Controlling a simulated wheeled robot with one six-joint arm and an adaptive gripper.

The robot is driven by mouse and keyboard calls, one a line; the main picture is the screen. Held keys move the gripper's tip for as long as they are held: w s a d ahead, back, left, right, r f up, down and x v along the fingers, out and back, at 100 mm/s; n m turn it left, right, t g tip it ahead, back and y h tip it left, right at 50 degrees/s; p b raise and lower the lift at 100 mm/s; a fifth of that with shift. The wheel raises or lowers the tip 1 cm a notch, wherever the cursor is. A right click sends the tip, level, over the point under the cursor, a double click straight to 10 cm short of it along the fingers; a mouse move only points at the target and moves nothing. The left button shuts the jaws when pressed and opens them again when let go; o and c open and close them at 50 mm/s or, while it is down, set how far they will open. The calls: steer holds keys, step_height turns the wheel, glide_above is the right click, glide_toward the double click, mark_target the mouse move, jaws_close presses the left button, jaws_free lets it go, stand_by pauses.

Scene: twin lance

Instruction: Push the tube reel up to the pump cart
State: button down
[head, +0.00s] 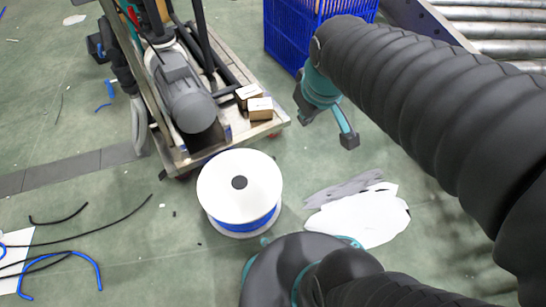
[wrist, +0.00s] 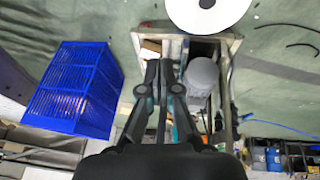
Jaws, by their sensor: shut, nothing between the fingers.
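The tube reel (head: 240,187) is a white spool with blue tube wound on it, standing on end on the green floor. The pump cart (head: 221,145) is a metal-framed trolley with a grey motor, just beyond the reel. The reel's far rim lies very close to the cart's near edge in the head view; I cannot tell whether they touch. The wrist view shows the reel's white flange (wrist: 208,12) at the top and the cart (wrist: 229,45) below it. My gripper (wrist: 158,68) is shut and empty. In the head view it hangs right of the cart, apart from the reel.
A blue crate (head: 285,38) stands behind my gripper, with a roller conveyor (head: 500,28) at the upper right. Two small boxes (head: 260,108) sit on the cart's corner. White sheets (head: 365,218) lie right of the reel. Black and blue hoses (head: 60,258) lie at the lower left.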

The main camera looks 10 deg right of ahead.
steer(key=w+d+f+n+g+p, duration=0.1)
steer(key=w+f+n+g+p, duration=0.15)
steer(key=w+f+n, duration=1.2)
steer(key=w+d+f+n+g+p, duration=0.15)
steer(key=w+f, duration=0.25)
steer(key=f, duration=0.6)
steer(key=w+f+n+g+b, duration=0.1)
steer(key=w+f+n, duration=0.2)
steer(key=f, duration=0.7)
steer(key=s+a+f, duration=0.1)
steer(key=a+f, duration=0.2)
steer(key=f, duration=0.6)
steer(key=shift+a, duration=0.3)
